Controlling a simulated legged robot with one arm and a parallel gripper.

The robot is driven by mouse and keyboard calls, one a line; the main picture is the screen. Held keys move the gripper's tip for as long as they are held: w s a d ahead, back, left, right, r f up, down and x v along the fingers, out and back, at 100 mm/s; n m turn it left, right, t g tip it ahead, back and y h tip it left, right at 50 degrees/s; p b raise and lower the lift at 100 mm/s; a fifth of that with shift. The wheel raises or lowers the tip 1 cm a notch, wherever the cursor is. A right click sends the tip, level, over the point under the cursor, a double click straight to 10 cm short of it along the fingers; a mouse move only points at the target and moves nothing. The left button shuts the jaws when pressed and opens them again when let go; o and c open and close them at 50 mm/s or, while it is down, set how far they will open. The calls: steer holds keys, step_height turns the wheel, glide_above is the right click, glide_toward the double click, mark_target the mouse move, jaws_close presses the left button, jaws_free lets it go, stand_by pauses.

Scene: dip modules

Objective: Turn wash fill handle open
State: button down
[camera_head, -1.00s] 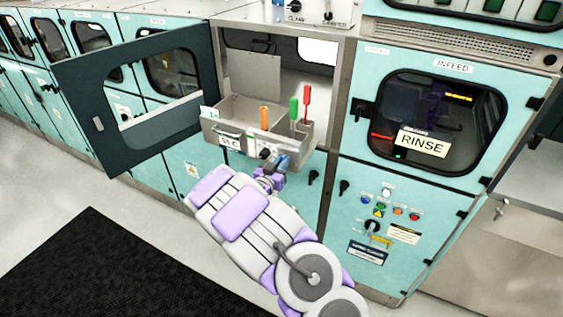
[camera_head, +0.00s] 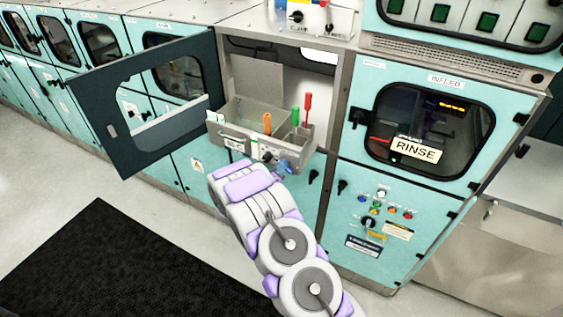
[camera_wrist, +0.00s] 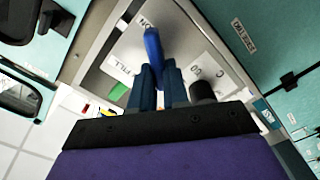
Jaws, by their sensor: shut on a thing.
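The blue wash fill handle (camera_wrist: 153,45) rises between the two dark blue fingers of my gripper (camera_wrist: 160,78) in the wrist view. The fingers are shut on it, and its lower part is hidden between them. A white label reading FILL (camera_wrist: 120,68) is beside it on the grey panel. In the head view my gripper (camera_head: 281,168) is at the front face of the steel wash tank (camera_head: 230,132), at its lower right. The handle is too small there to tell its angle.
A black knob (camera_wrist: 202,90) is close to the right finger. The tank holds orange, green and red upright handles. A dark open door (camera_head: 140,150) swings out on the left. The RINSE infeed cabinet (camera_head: 355,150) is on the right. A black mat (camera_head: 100,260) covers the floor.

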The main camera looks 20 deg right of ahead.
steer(key=shift+w+a+f+n+p, duration=0.15)
steer(key=shift+n+p, duration=0.4)
steer(key=shift+n, duration=0.7)
steer(key=shift+f+n+p, duration=0.1)
steer(key=shift+n+p, duration=0.4)
steer(key=shift+n, duration=0.7)
steer(key=shift+w+a+f+n+p, duration=0.15)
steer(key=shift+n+p, duration=0.4)
steer(key=shift+n, duration=0.7)
steer(key=shift+f, duration=0.1)
steer(key=c, duration=1.1)
jaws_free()
steer(key=shift+w+f, duration=0.1)
steer(key=shift+s, duration=0.2)
steer(key=b+v, duration=0.2)
steer(key=v, duration=1.5)
steer(key=shift+s+a+b, duration=0.1)
steer(key=shift+a+b, duration=0.15)
steer(key=shift+b, duration=0.1)
